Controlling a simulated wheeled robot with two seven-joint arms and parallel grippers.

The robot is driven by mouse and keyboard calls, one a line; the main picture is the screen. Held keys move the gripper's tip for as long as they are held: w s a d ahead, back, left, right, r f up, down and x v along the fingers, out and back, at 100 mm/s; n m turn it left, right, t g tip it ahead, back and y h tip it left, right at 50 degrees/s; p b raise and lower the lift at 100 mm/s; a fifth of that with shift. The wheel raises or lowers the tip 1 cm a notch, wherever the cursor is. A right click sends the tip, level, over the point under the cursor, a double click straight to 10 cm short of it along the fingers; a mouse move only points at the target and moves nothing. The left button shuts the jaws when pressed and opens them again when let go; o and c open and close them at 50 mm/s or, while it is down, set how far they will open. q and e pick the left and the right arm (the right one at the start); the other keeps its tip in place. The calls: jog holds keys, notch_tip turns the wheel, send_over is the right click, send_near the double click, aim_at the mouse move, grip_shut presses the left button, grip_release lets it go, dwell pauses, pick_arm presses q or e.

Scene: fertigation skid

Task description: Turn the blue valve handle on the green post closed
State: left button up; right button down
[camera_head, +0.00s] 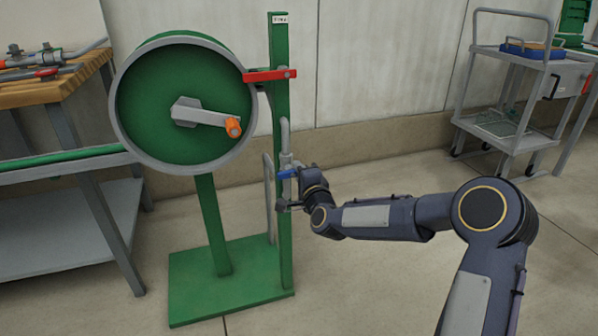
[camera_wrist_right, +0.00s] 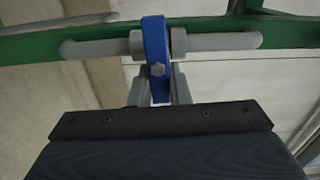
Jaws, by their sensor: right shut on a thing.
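The blue valve handle (camera_head: 287,173) sits on a grey pipe at the green post (camera_head: 281,110), low on the post's right side. In the right wrist view the blue handle (camera_wrist_right: 155,55) stands between grey pipe fittings, with a bolt head on its face. My right gripper (camera_head: 294,187) is at the handle; its fingers (camera_wrist_right: 158,88) are shut on the handle's near end. The fingers partly hide that end. My left gripper is in neither view.
A green reel (camera_head: 180,90) with an orange-knobbed crank stands left of the post, on a green base plate (camera_head: 225,280). A red lever (camera_head: 270,75) sticks out above. A workbench (camera_head: 60,90) is at left and a grey cart (camera_head: 510,100) at back right.

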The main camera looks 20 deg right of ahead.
jog(key=shift+f+m, duration=0.15)
jog(key=shift+m, duration=0.15)
jog(key=c, duration=1.4)
grip_release()
jog(key=shift+o, duration=0.2)
jog(key=shift+s, duration=0.1)
jog(key=s+p, duration=0.2)
jog(key=s, duration=0.5)
jog(key=shift+s+d, duration=0.2)
jog(key=shift+s, duration=0.15)
